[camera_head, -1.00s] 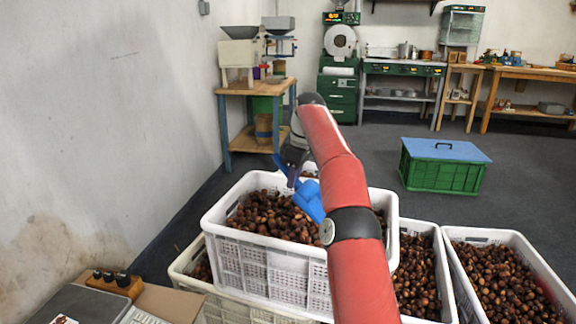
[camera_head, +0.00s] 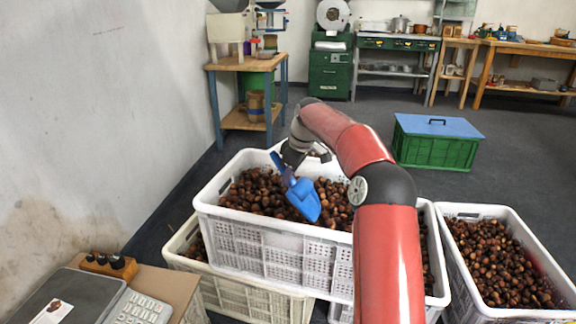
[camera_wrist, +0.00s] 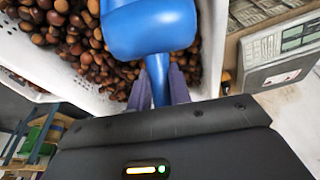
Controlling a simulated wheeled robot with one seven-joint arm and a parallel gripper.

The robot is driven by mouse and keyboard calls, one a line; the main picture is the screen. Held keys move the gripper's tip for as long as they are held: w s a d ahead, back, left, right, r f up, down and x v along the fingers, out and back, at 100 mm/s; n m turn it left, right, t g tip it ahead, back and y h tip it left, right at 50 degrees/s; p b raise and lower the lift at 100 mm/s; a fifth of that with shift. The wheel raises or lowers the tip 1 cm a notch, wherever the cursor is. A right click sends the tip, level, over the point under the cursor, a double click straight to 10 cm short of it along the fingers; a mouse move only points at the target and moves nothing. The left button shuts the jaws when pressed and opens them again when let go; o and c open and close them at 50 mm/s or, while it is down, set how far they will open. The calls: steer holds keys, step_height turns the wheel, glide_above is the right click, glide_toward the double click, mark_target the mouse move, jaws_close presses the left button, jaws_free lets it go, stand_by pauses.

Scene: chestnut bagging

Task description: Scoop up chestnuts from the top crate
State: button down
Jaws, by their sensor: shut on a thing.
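The top crate (camera_head: 262,236) is white, with slotted walls, and holds many brown chestnuts (camera_head: 255,190). It sits on another crate at the wall side. My gripper (camera_head: 291,160) is over the crate's far part, shut on the handle of a blue scoop (camera_head: 305,199). The scoop's head points toward the near wall and lies low at the chestnuts; I cannot tell how deep it sits. In the wrist view the blue scoop (camera_wrist: 150,28) hides part of the chestnuts (camera_wrist: 75,30), and its handle runs between the two fingers (camera_wrist: 160,85). The inside of the scoop is not clear.
A pale lower crate (camera_head: 235,292) is underneath. Another chestnut crate (camera_head: 478,300) stands at the right. A table with a scale (camera_head: 75,298) is at the near left. A green box with a blue lid (camera_head: 437,145) stands on open floor behind.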

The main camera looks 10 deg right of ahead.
mark_target(307, 196)
steer(key=shift+h, duration=0.3)
steer(key=s+d+f+b, duration=0.1)
steer(key=f, duration=0.1)
steer(key=s+d+f+b, duration=0.1)
steer(key=d+f+b, duration=0.1)
steer(key=s+d+f+b, duration=0.1)
steer(key=f+b, duration=0.1)
steer(key=shift+s+d+f, duration=0.2)
steer(key=shift+d, duration=0.1)
steer(key=s+d+f+g+h+p, duration=0.2)
steer(key=s+d+f+g+h, duration=0.15)
steer(key=d, duration=0.25)
steer(key=w+a+r+g+h+p, duration=0.1)
steer(key=a+r+g+h+p, duration=0.2)
steer(key=r, duration=0.3)
steer(key=shift+h, duration=0.65)
steer(key=shift+w, duration=0.1)
stand_by(0.4)
